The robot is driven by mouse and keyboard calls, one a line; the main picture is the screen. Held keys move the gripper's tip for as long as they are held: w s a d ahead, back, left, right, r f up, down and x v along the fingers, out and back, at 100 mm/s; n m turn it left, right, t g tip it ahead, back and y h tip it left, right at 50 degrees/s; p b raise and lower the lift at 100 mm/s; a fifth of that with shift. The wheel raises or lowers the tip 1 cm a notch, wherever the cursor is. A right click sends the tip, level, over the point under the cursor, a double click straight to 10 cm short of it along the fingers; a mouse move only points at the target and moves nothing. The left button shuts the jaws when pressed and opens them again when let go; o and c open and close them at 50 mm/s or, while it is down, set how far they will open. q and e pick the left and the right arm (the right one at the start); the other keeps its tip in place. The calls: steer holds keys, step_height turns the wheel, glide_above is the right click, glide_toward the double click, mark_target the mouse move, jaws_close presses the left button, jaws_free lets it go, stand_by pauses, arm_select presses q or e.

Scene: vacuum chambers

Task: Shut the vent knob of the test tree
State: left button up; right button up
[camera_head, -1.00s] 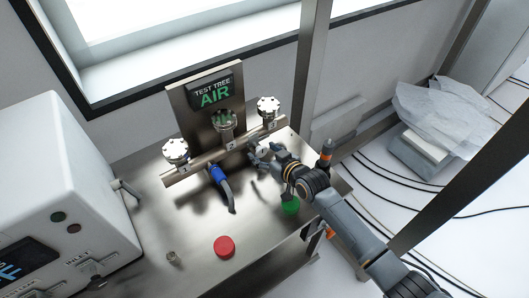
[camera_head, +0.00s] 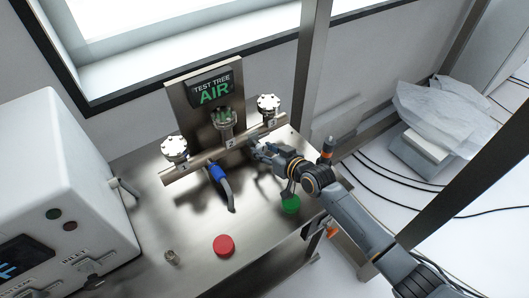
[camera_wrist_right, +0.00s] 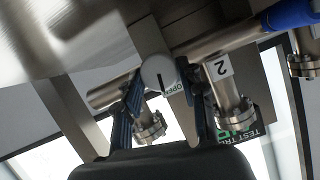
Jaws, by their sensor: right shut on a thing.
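The test tree is a metal pipe (camera_head: 203,161) with several capped ports in front of an upright plate (camera_head: 180,98). Its sign (camera_head: 211,91) reads "TEST TREE AIR", with AIR in green. My right gripper (camera_head: 256,147) reaches the front of the pipe toward its right end and hides the knob in the head view. In the right wrist view, the round grey vent knob (camera_wrist_right: 158,72) with a dark slot sits between the two fingers of the right gripper (camera_wrist_right: 164,82), which is shut on it. A label (camera_wrist_right: 173,88) beside it appears to read "OPEN". My left gripper is out of view.
A blue-sleeved hose (camera_head: 217,173) hangs from the pipe's front. A red button (camera_head: 224,245), a green button (camera_head: 290,204) below my right arm, and a small metal fitting (camera_head: 172,257) are on the bench. A white instrument (camera_head: 75,170) stands left. An upright post (camera_head: 310,70) is behind my arm.

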steer(key=m+b, duration=0.1)
steer(key=b, duration=0.1)
steer(key=m+y+b, duration=0.1)
steer(key=shift+w+d+f+g+b, duration=0.1)
steer(key=shift+d+f+g+b, duration=0.05)
steer(key=shift+f+g+b, duration=0.2)
steer(key=shift+r+m+g+y+b, duration=0.25)
steer(key=shift+m+y+b, duration=0.5)
steer(key=shift+b, duration=0.65)
steer(key=o, duration=1.2)
steer(key=shift+s+d+r, duration=0.15)
steer(key=shift+s+d, duration=0.15)
steer(key=shift+d, duration=0.2)
steer(key=v, duration=1.1)
steer(key=shift+s+a, duration=0.1)
steer(key=shift+a, duration=0.05)
